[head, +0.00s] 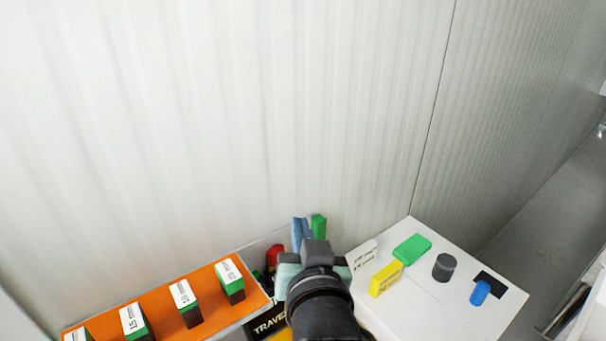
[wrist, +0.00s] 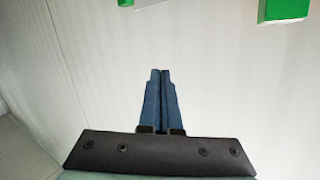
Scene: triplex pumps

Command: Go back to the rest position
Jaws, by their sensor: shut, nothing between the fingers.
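My gripper (head: 300,232) is in the lower middle of the head view, above the area between the orange rack and the white surface, with much of it hidden behind my own wrist. In the wrist view its two blue fingers (wrist: 158,100) lie side by side, shut, with nothing between them. They point toward a plain pale surface.
An orange rack (head: 205,279) with several labelled green-and-white blocks stands at left. A white surface (head: 445,315) at right bears a yellow block (head: 386,278), a green block (head: 412,248), a dark cylinder (head: 443,267) and a blue piece (head: 480,292). A ribbed wall (head: 220,120) rises behind.

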